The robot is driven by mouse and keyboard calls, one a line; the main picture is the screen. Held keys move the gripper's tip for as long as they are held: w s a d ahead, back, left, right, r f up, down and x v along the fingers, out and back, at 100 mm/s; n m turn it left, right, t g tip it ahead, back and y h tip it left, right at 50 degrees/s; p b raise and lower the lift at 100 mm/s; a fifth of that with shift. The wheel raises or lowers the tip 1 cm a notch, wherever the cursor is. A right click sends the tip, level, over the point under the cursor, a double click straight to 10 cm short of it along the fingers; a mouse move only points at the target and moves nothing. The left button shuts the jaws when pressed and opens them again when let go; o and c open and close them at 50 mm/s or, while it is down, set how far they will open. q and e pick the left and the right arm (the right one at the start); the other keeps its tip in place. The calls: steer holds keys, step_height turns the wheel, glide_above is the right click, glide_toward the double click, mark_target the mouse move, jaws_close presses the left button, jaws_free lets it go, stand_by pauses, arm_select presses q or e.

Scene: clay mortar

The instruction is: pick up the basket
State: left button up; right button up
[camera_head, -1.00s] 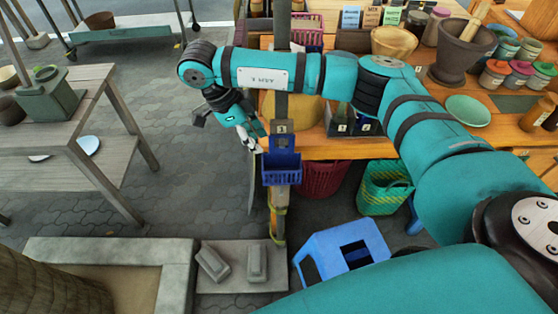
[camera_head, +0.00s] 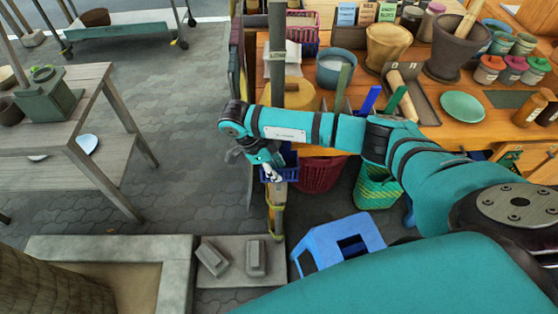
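A small blue basket (camera_head: 290,173) hangs on the upright post beside the table's left end. My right arm reaches in from the right, and its gripper (camera_head: 271,172) is at the basket, covering its left and middle part. The light fingertips overlap the basket in the picture. I cannot tell whether they touch it, or whether they are open or shut. A red basket (camera_head: 320,174) stands on the ground behind the post, and a green basket (camera_head: 378,190) stands to its right, partly behind my arm. My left gripper is not in view.
The wooden table (camera_head: 440,138) holds bowls, jars, a mortar (camera_head: 458,48) and a green plate (camera_head: 465,107). A blue stool (camera_head: 325,245) stands in front of the baskets. A grey wooden table (camera_head: 95,110) is at the left. Paved ground between the tables is clear.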

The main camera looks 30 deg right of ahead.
steer(key=shift+f, duration=0.15)
steer(key=shift+c, duration=0.3)
jaws_close()
steer(key=s+a+r, duration=0.6)
steer(key=s+r, duration=0.3)
steer(key=s, duration=0.3)
steer(key=shift+s, duration=0.3)
steer(key=shift+r, duration=0.25)
